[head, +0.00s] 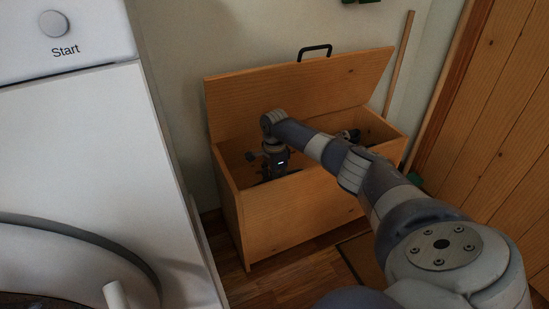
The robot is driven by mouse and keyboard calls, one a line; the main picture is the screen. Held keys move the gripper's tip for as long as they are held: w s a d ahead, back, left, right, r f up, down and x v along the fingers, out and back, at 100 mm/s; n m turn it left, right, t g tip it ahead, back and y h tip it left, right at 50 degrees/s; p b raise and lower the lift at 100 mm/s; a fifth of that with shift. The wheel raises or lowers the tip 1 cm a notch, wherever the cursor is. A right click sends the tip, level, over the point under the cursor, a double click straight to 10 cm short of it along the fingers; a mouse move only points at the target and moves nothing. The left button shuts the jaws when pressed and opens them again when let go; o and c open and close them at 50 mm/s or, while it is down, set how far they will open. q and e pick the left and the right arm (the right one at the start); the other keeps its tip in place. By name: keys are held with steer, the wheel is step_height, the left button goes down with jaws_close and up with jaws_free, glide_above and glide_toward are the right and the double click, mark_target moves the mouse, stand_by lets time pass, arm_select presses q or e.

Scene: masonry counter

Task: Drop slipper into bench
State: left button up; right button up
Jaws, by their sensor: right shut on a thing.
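The wooden bench (300,214) stands against the wall with its hinged lid (300,92) raised, so its inside is open. My right arm reaches over the front wall from the lower right. My right gripper (268,170) points down inside the left half of the bench, below the rim. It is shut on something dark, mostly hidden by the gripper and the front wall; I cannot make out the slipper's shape. My left gripper is not in view.
A white appliance (95,160) with a Start button fills the left side. A small dark object (350,135) shows in the bench's right half, partly behind my arm. A wooden door (500,130) stands at the right. A brown mat (362,258) lies on the floor in front.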

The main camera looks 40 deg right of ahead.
steer(key=shift+r, duration=0.1)
steer(key=shift+f, duration=0.65)
steer(key=o, duration=1.1)
steer(key=shift+r, duration=0.15)
